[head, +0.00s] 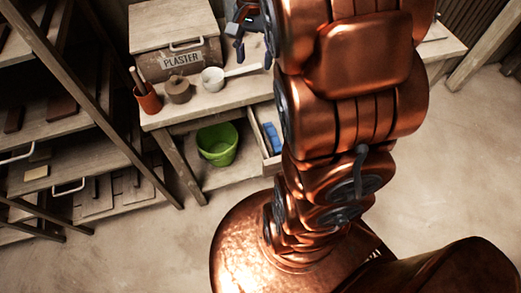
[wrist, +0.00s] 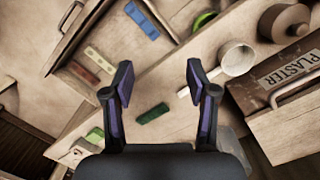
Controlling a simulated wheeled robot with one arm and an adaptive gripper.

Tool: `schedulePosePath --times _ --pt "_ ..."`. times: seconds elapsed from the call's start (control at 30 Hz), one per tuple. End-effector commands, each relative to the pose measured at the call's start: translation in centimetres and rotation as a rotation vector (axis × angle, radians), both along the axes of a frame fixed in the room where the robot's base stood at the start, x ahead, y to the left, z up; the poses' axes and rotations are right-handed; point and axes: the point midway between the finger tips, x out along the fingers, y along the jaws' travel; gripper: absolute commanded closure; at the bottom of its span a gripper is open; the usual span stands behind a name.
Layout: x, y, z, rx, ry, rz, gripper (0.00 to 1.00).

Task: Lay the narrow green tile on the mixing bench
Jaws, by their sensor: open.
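The narrow green tile (wrist: 152,113) appears to lie flat on the wooden bench top (wrist: 175,82) in the wrist view. It lies between the lines of my fingers, apart from both. My gripper (wrist: 160,80) is open and empty above the bench. In the head view, only part of my gripper (head: 241,32) shows at the bench's far side; my copper arm hides the rest. The bench (head: 205,108) is also in the head view, but the tile is hidden there.
A plaster box (head: 178,58), a brown pot (head: 178,90), a white ladle (head: 213,79) and an orange tool cup (head: 148,99) stand on the bench. An open drawer holds a blue tile (wrist: 142,20) and other tiles. A green bucket (head: 217,145) sits below. Shelves stand left.

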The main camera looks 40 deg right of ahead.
Motion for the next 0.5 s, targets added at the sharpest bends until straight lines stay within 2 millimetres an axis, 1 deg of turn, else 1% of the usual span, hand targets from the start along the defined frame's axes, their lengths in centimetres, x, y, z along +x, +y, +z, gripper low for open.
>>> schedulePosePath --times 0.03,0.17,0.2,0.27,0.4,0.5 --pt "-1.2 1.6 0.2 0.001 -0.003 0.064 0.42" --pt "-4.4 4.9 -0.1 0.008 -0.001 0.235 0.42" --pt "-5.5 5.9 -0.3 0.012 0.002 0.289 0.42" --pt "-7.1 7.1 -0.5 0.015 0.003 0.37 0.42" --pt "-11.2 9.8 -1.4 0.025 0.011 0.566 0.42" --pt "-14.0 11.3 -2.2 0.034 0.015 0.706 0.42"
